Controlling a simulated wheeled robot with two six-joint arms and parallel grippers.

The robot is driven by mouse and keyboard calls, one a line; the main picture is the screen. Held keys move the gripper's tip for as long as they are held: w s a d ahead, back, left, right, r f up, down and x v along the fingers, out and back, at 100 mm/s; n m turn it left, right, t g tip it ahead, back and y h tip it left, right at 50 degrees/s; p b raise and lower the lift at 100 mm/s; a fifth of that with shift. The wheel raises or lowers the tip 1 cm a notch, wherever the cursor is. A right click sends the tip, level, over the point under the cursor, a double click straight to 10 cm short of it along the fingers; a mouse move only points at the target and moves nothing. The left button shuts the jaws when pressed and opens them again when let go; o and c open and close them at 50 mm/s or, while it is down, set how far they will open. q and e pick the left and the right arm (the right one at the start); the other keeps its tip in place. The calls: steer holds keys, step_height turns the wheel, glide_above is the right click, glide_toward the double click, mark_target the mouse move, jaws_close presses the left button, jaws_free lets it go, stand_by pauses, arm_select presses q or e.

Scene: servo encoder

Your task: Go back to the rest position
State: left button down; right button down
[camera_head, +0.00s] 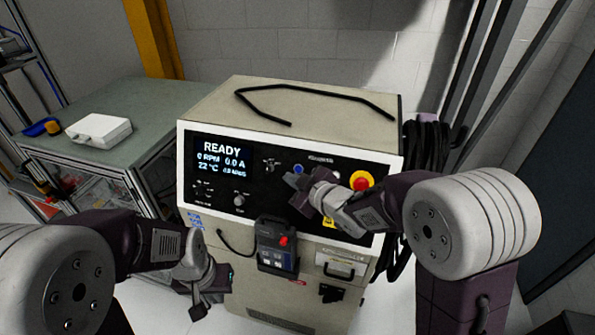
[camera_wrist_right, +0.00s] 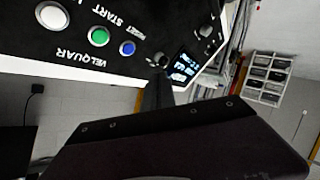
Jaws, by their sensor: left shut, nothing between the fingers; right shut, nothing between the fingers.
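The beige servo cabinet (camera_head: 222,116) stands in the middle of the head view. Its black front panel has a lit screen (camera_head: 221,158) reading READY, 0 RPM, 0.0 A, and a red emergency button (camera_head: 361,181) on yellow. My right gripper (camera_head: 291,181) is shut and empty in front of the panel; I cannot tell whether it touches. In the right wrist view its dark fingers (camera_wrist_right: 158,92) point at the panel, near a blue RESET button (camera_wrist_right: 127,48) and a green START button (camera_wrist_right: 98,37). My left gripper (camera_head: 198,309) is shut and empty, low at the cabinet's left front.
A handheld pendant (camera_head: 277,247) hangs on the cabinet front. A black cable (camera_head: 312,87) lies on its top, and coiled cables (camera_head: 428,146) hang at its right side. A green-topped bench (camera_head: 150,110) with a white case (camera_head: 99,131) stands at left.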

stand_by(0.3)
stand_by(0.4)
steer(key=s+d+f+m+g+h+b, duration=0.25)
steer(key=s+d+f+m+b, duration=0.2)
steer(key=d+f, duration=0.4)
steer(key=s+d+f+m+g+h+b, duration=0.2)
steer(key=s+d+f+m+h+b, duration=0.25)
steer(key=f, duration=0.65)
steer(key=s+d+f+m+g+b, duration=0.2)
steer(key=s+f+g+b, duration=0.1)
steer(key=s+f, duration=0.2)
steer(key=s+d+f+m+g+b, duration=0.1)
steer(key=s+d+f+g+b, duration=0.1)
steer(key=s, duration=0.7)
step_height(320, 180, down, 4)
steer(key=shift+s+d+r+m+g+b, duration=0.1)
steer(key=shift+s+d+m+g+b, duration=0.35)
steer(key=shift+b, duration=0.6)
